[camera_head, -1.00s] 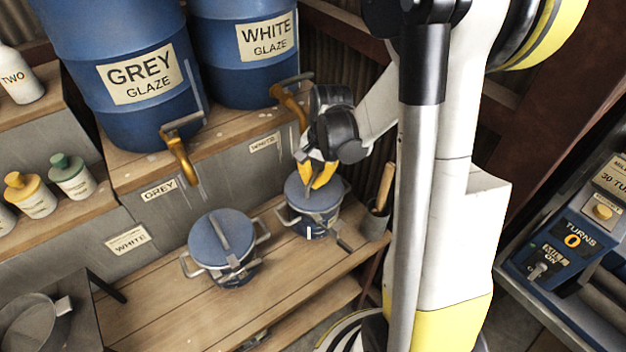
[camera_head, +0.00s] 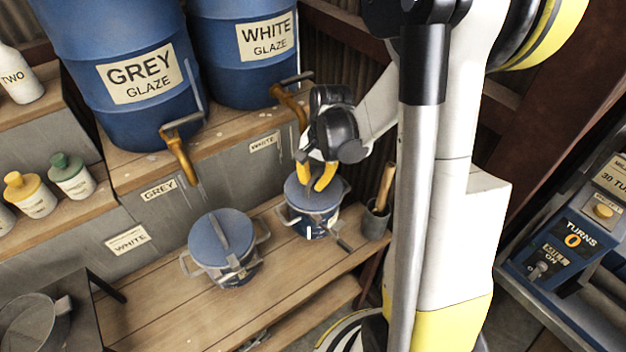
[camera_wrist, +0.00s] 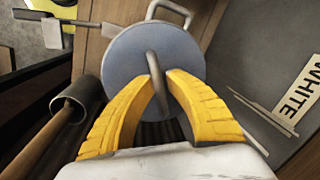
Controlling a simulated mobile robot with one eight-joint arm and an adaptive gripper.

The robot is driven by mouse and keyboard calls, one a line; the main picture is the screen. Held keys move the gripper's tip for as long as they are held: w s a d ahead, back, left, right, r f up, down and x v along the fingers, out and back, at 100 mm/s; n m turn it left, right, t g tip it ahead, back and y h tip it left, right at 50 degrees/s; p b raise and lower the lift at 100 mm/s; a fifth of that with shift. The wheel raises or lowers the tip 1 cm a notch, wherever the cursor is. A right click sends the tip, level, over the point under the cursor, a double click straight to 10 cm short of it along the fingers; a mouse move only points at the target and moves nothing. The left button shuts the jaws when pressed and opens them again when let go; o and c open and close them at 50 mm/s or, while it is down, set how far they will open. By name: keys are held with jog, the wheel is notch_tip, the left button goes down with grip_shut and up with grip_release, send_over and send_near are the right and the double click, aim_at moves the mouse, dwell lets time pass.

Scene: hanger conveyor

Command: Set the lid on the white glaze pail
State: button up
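A blue pail (camera_head: 318,227) with pale side handles stands on the lower wooden shelf; its label is too small to read. A round blue-grey lid (camera_head: 329,197) with an upright bar handle sits on its top, looking level. The lid fills the middle of the wrist view (camera_wrist: 185,45). My gripper (camera_head: 313,185), with yellow fingers, is right above the lid. Its fingertips (camera_wrist: 161,72) stand apart on either side of the lid's handle, with a small gap showing.
The white glaze barrel (camera_head: 225,65) and grey glaze barrel (camera_head: 110,35) stand behind, with brass taps (camera_head: 181,160) projecting. A dark cup (camera_head: 375,222) holding a wooden-handled tool stands close on the right. The shelf's front left (camera_head: 165,315) is clear.

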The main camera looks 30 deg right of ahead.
jog(key=o, duration=0.6)
jog(key=shift+r, duration=0.1)
jog(key=r, duration=0.4)
jog(key=s+r, duration=0.1)
jog(key=r, duration=0.2)
jog(key=d+r, duration=0.1)
jog(key=r, duration=0.3)
jog(key=shift+s+r, duration=0.25)
jog(key=shift+r, duration=0.1)
jog(key=s+a+r+n+t, duration=0.1)
jog(key=s+a+n+t, duration=0.1)
jog(key=s+a+n, duration=0.1)
jog(key=s+a+r+n+t, duration=0.2)
jog(key=s+a+n, duration=0.1)
jog(key=a, duration=0.3)
jog(key=s+a+r+n+t+h, duration=0.1)
jog(key=s+a+n, duration=0.2)
jog(key=a+n, duration=0.2)
jog(key=shift+s+a+r+n+t, duration=0.2)
jog(key=shift+r+n+t, duration=0.1)
jog(key=shift+r+t, duration=0.1)
